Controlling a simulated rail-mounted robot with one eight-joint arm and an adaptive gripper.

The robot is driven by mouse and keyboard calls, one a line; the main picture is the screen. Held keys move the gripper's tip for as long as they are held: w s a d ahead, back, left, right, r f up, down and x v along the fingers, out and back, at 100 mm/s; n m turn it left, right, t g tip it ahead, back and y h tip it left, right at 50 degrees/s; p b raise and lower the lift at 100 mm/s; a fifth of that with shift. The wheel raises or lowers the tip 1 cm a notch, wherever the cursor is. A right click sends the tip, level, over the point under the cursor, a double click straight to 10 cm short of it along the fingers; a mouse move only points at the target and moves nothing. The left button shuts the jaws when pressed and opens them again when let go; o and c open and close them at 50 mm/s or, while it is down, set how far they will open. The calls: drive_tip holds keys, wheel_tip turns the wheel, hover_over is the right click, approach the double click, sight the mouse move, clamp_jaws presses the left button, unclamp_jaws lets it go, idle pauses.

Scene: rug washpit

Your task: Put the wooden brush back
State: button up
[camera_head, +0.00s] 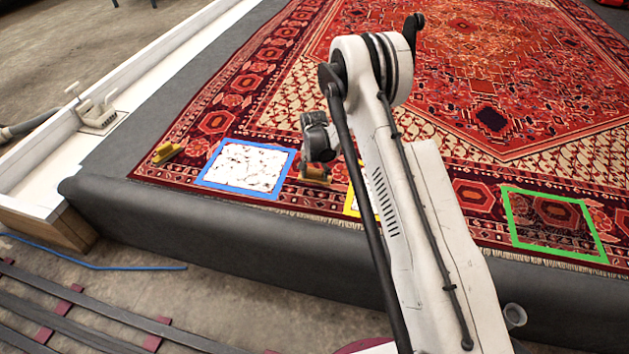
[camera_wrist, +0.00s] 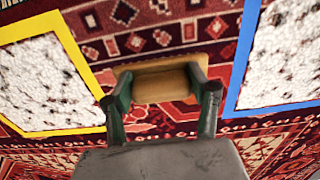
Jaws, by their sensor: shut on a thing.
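The wooden brush (camera_wrist: 158,84) is between the two fingers of my gripper (camera_wrist: 163,92) in the wrist view. Its pale brown wooden back faces the camera, and its bristles are hidden. In the head view the brush (camera_head: 315,172) shows just below my gripper (camera_head: 315,160), over the rug between the blue-framed and yellow-framed patches. My gripper is shut on it. I cannot tell whether the brush touches the rug.
A patterned red rug (camera_head: 480,50) lies on a grey surface. The blue frame (camera_head: 207,184) and yellow frame (camera_wrist: 82,62) surround whitish patches; the green frame (camera_head: 512,222) surrounds a darker one. A yellowish tool (camera_head: 167,152) lies left. A white ledge (camera_head: 40,150) borders the left side.

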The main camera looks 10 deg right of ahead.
drive_tip(key=shift+f+b, duration=0.35)
drive_tip(key=shift+f, duration=0.9)
drive_tip(key=shift+f, duration=0.1)
drive_tip(key=o, duration=1.5)
drive_tip(key=shift+o, duration=0.2)
